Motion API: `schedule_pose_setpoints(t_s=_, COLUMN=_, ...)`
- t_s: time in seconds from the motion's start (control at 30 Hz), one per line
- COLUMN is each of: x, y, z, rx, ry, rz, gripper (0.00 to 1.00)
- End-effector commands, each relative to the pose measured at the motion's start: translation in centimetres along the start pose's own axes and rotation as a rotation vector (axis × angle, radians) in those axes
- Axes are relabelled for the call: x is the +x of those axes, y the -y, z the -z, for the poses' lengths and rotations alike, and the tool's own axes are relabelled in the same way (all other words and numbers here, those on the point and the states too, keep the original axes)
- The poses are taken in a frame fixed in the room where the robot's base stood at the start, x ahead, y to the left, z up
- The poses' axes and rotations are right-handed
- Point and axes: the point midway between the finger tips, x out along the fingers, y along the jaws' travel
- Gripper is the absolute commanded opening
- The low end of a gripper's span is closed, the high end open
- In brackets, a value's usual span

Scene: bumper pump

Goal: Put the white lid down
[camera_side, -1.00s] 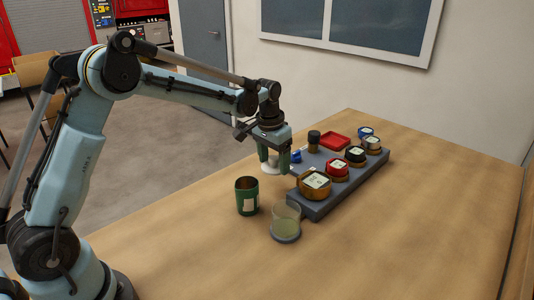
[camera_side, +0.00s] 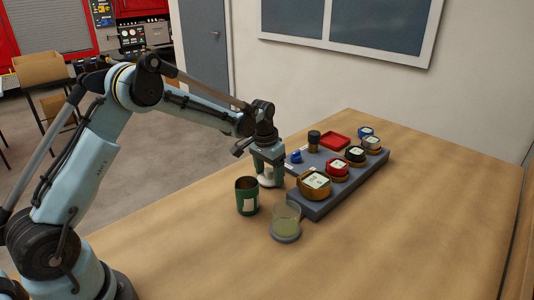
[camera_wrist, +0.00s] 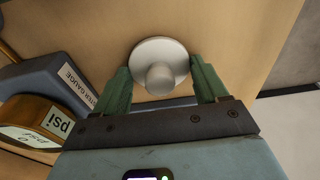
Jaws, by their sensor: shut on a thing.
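The white lid (camera_side: 266,183) is a round disc with a knob. In the wrist view the lid (camera_wrist: 160,48) lies between the green fingers, its knob facing the camera. My gripper (camera_side: 269,176) points down and is shut on the lid, behind and right of the green can; it also shows in the wrist view (camera_wrist: 162,75). The lid is low, close to the table top; I cannot tell whether it touches. The fingers hide part of the lid in the side view.
The open green can (camera_side: 247,197) stands just in front of the lid. A glass jar (camera_side: 286,222) with pale liquid stands nearer the camera. A grey rack (camera_side: 316,211) with several gauges lies close on the right. The wooden table (camera_side: 420,230) is clear at the front right.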

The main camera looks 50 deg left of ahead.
Motion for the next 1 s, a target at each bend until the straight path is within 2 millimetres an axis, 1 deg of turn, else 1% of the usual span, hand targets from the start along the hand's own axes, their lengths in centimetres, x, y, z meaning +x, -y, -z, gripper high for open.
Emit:
schedule_pose_setpoints(t_s=0.03, x=0.2, y=0.0, z=0.0, rx=0.0, ry=0.0, rz=0.0, gripper=0.44)
schedule_pose_setpoints(t_s=0.07, x=0.2, y=0.0, z=0.0, rx=0.0, ry=0.0, rz=0.0, gripper=0.74)
schedule_pose_setpoints(t_s=0.2, x=0.2, y=0.0, z=0.0, rx=0.0, ry=0.0, rz=0.0, gripper=0.96)
schedule_pose_setpoints(t_s=0.23, x=0.2, y=0.0, z=0.0, rx=0.0, ry=0.0, rz=0.0, gripper=0.98)
schedule_pose_setpoints(t_s=0.5, x=0.1, y=0.0, z=0.0, rx=0.0, ry=0.0, rz=0.0, gripper=0.98)
schedule_pose_setpoints(t_s=0.63, x=-0.8, y=0.0, z=0.0, rx=0.0, ry=0.0, rz=0.0, gripper=0.98)
schedule_pose_setpoints(t_s=0.77, x=-2.8, y=0.0, z=0.0, rx=0.0, ry=0.0, rz=0.0, gripper=0.98)
schedule_pose_setpoints(t_s=1.0, x=-7.8, y=0.0, z=0.0, rx=0.0, ry=0.0, rz=0.0, gripper=0.98)
